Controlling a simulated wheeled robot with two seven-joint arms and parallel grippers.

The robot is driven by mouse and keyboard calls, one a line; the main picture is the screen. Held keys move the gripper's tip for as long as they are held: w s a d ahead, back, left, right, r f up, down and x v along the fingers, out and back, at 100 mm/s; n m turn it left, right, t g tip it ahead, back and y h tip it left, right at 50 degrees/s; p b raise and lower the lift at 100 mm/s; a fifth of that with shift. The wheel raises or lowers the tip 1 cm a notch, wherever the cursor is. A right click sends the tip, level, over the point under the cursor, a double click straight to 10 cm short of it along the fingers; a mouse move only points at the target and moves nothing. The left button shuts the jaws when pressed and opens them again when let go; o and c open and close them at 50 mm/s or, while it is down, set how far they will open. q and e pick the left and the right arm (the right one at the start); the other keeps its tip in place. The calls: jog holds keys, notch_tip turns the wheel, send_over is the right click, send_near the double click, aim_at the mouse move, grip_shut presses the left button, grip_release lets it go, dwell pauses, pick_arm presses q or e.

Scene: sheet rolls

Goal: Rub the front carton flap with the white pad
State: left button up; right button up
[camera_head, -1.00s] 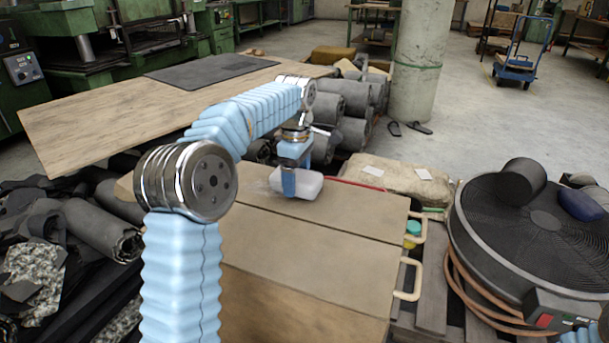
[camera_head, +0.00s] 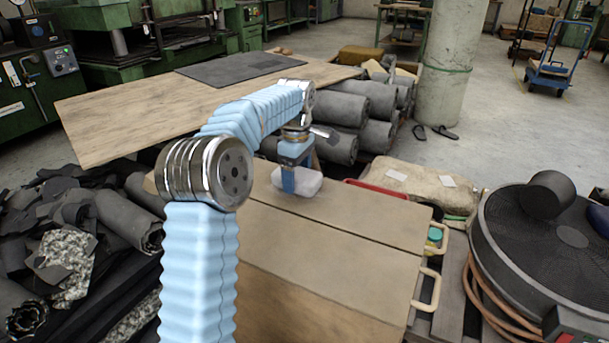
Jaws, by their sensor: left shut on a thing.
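My left gripper (camera_head: 288,182) points down and is shut on the white pad (camera_head: 310,184), a rounded block. The pad is at the far brown carton panel (camera_head: 365,208), near its left part, and looks to rest on it. A second brown panel (camera_head: 330,245) lies nearer, past a straight seam. I cannot tell for sure which panel is the front carton flap. My left arm hides the panels' left ends. My right gripper is out of view.
Two cream handles (camera_head: 433,291) stick out at the panels' right side. Dark rolls (camera_head: 345,108) are stacked beyond, with more rolls (camera_head: 128,222) at left.

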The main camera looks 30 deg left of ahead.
aim_at(273, 170)
pick_arm(q)
jog(key=shift+s+a+f, duration=0.1)
jog(key=shift+a, duration=1.2)
jog(key=shift+s+a+f, duration=0.1)
jog(key=shift+a, duration=1.15)
jog(key=shift+a+r, duration=0.2)
jog(key=shift+a, duration=1.6)
jog(key=shift+w+d+f+b, duration=0.1)
jog(key=shift+d+b, duration=0.2)
jog(key=shift+d, duration=1.55)
jog(key=shift+d+f+b, duration=0.1)
jog(key=shift+d+b, duration=0.15)
jog(key=shift+d, duration=1.55)
jog(key=shift+w+d+r+p, duration=0.15)
jog(key=shift+d+p, duration=0.1)
jog(key=shift+d, duration=1.45)
jog(key=shift+w+d+r+p, duration=0.1)
jog(key=shift+d+p, duration=0.1)
jog(key=shift+d, duration=1.45)
jog(key=shift+d+f, duration=0.15)
jog(key=shift+d, duration=1.6)
jog(key=shift+s+b, duration=0.5)
jog(key=shift+s, duration=0.3)
jog(key=shift+s+a+p, duration=0.1)
jog(key=shift+a+p, duration=0.4)
jog(key=shift+a, duration=1.3)
jog(key=shift+s+a, duration=0.2)
jog(key=shift+a, duration=3.2)
jog(key=shift+s+a, duration=0.15)
jog(key=shift+a, duration=3.25)
